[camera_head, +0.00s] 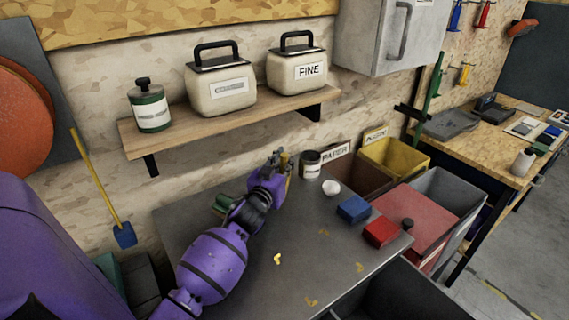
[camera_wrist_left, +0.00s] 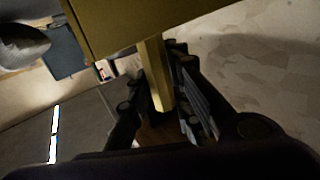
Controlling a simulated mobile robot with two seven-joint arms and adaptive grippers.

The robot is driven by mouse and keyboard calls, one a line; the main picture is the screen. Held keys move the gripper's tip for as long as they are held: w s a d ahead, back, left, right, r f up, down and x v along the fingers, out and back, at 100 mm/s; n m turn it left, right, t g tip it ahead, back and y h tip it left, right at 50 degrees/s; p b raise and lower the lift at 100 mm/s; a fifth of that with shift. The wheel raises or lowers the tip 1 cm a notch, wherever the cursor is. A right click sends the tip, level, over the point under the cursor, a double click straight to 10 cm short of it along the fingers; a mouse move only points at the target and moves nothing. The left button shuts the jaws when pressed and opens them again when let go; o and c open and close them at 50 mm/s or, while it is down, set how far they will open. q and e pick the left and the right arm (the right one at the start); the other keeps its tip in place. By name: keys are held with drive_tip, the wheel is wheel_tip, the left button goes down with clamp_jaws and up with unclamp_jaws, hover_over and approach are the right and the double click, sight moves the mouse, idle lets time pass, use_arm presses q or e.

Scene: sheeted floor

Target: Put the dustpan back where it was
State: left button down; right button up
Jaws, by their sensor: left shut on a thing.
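My left gripper (camera_head: 270,172) is shut on a yellow thing, taken to be the dustpan, above the back of the dark grey table. In the left wrist view the dustpan (camera_wrist_left: 150,22) shows as a broad flat yellow panel. Its narrow yellow handle (camera_wrist_left: 156,78) runs down between the dark fingers of my left gripper (camera_wrist_left: 163,88). In the head view only a small yellow part shows at the gripper, and the rest is hidden. My right gripper is in neither view.
The dark grey table (camera_head: 300,245) bears a lidded jar (camera_head: 311,166), a white ball (camera_head: 331,188), a blue block (camera_head: 353,208) and a red block (camera_head: 380,232). A wall shelf (camera_head: 215,118) with containers hangs above. A yellow-handled blue tool (camera_head: 124,235) leans at left. Bins (camera_head: 395,160) stand right.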

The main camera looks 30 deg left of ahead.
use_arm(q)
drive_tip(key=shift+r, duration=0.15)
drive_tip(key=shift+f, duration=0.2)
drive_tip(key=c, duration=1.6)
unclamp_jaws()
